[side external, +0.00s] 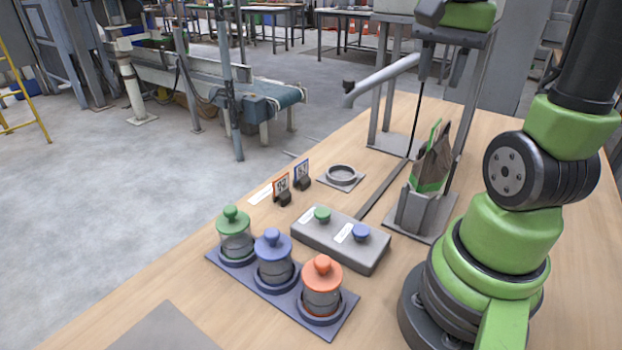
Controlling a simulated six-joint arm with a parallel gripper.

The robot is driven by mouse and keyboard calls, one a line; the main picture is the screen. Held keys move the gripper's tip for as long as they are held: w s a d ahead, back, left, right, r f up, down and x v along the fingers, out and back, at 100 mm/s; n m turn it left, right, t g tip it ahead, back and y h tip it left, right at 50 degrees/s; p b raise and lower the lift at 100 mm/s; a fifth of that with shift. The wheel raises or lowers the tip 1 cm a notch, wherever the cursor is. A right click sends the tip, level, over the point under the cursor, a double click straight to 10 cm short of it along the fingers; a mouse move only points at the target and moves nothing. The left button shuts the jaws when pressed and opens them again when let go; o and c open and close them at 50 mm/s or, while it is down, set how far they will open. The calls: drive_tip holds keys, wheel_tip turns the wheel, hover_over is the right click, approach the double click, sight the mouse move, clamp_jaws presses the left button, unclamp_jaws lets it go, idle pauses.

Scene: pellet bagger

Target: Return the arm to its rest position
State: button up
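My green-and-black arm rises at the right of the side external view. My gripper (443,73) is at the top, right of centre, with its two dark fingers pointing down. The fingers stand apart and I see nothing between them. The gripper is high above the table, above a brown and green bag (431,165). The bag stands upright in a grey holder (412,210). The upper part of my wrist is cut off by the top edge.
A grey pipe (385,78) juts left beside my gripper, on a metal frame. On the wooden table (180,275) are a tray (250,282) of green, blue and orange-lidded jars, a grey block (340,240) with two knobs, a ring (341,174) and two small tag stands (283,188).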

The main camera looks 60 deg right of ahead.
drive_tip(key=a+r+n+t+y, duration=0.2)
drive_tip(key=a+n+t, duration=0.4)
drive_tip(key=a+n, duration=0.6)
drive_tip(key=shift+a+n+t, duration=0.3)
drive_tip(key=shift+a+n, duration=0.1)
drive_tip(key=shift+a, duration=2.2)
drive_tip(key=shift+w, duration=0.1)
